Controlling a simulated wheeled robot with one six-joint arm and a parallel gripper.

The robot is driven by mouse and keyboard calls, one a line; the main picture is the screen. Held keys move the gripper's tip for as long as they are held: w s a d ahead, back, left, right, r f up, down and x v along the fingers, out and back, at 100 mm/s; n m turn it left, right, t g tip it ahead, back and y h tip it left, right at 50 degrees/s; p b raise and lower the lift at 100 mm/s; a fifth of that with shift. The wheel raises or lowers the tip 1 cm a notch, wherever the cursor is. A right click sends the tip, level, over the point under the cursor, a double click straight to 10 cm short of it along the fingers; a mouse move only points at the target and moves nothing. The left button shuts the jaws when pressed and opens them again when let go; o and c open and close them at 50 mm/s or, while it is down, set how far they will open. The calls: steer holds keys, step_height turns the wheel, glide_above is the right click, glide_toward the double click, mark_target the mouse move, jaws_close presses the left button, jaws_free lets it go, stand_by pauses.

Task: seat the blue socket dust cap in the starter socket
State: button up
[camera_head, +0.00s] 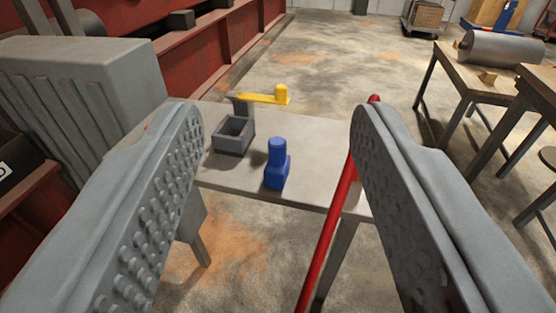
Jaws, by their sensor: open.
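The blue socket dust cap (277,168) stands upright on a small grey table (236,179), near its front edge. It has a wider base and a narrower rounded top. An open grey square box (233,136), which may be the starter socket, sits on the table to the left of and behind the cap. My gripper (275,125) is open, one padded finger at each side of the picture. The cap shows between the fingers, farther away, and neither finger touches it.
A yellow lever (262,98) on a grey post stands behind the box. A red bar (330,230) slants past the table's right side. A grey ribbed block (85,90) and red beams (190,60) are at left. Wooden benches (490,75) stand at right.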

steer(key=shift+o, duration=0.3)
steer(key=m+g, duration=0.3)
steer(key=g, duration=1.4)
glide_above(277, 140)
steer(key=f, duration=0.2)
step_height(277, 140, down, 17)
jaws_close()
steer(key=shift+r, duration=0.15)
